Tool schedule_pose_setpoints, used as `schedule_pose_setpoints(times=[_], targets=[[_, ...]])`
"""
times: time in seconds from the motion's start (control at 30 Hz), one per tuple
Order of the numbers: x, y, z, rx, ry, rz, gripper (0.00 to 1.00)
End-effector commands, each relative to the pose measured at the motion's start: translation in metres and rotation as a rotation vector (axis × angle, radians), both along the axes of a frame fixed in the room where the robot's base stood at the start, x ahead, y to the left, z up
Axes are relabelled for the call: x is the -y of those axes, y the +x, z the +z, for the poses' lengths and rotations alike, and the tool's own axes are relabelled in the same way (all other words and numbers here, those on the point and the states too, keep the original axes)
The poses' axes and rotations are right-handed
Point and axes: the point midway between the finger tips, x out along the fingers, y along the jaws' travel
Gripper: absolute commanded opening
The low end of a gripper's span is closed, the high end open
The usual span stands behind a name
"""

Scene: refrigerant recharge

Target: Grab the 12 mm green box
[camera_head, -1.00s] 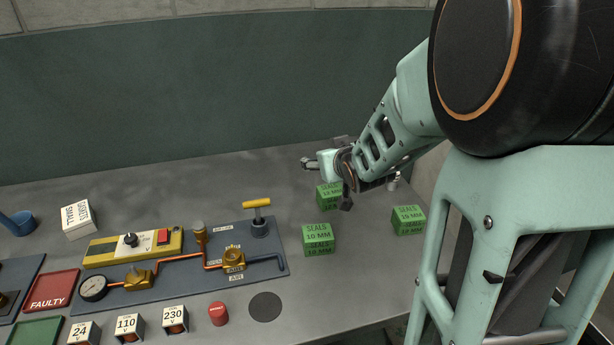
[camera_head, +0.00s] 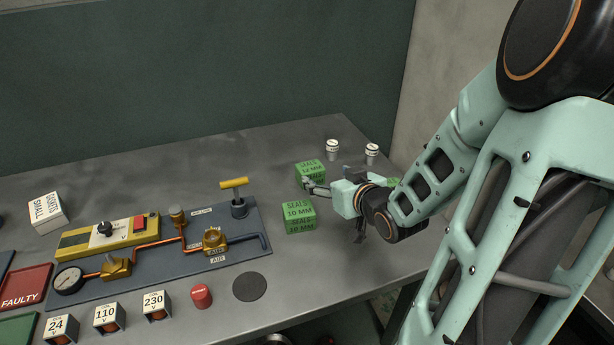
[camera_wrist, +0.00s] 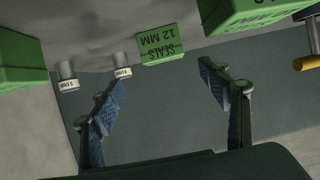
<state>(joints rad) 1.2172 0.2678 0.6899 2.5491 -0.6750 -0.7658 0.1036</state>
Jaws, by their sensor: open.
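The 12 mm green box (camera_head: 309,168) sits on the grey table, behind the 10 mm green box (camera_head: 299,219). In the wrist view the 12 mm box (camera_wrist: 161,44) appears upside down, its "SEALS 12 MM" label readable, ahead of and between the fingers. My gripper (camera_head: 330,183) is just right of the 12 mm box, one finger overlapping its lower right edge in the picture. In the wrist view my gripper (camera_wrist: 163,80) is open with nothing between its blue-padded fingers. Whether a finger touches the box I cannot tell.
Another green box (camera_head: 393,182) is mostly hidden behind my arm. Two small white-topped cylinders (camera_head: 332,150) stand at the back right. The blue panel (camera_head: 250,262) with the yellow-handled valve (camera_head: 234,184) lies left of the boxes. A red cylinder (camera_head: 201,296) stands in front.

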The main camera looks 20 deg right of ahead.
Motion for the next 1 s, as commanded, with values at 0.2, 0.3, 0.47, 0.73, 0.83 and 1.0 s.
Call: schedule_pose_setpoints(times=[0.2, 0.3, 0.47, 0.73, 0.83, 1.0], targets=[[-0.002, 0.018, -0.012, 0.006, 0.006, 0.004, 0.70], [-0.003, 0.033, -0.018, 0.005, 0.006, 0.004, 0.70], [-0.003, 0.048, -0.022, 0.005, 0.006, 0.001, 0.70], [-0.010, 0.078, -0.035, 0.006, 0.007, 0.003, 0.70], [-0.010, 0.090, -0.039, 0.005, 0.006, 0.002, 0.70], [-0.010, 0.099, -0.041, 0.004, 0.005, 0.001, 0.70]])
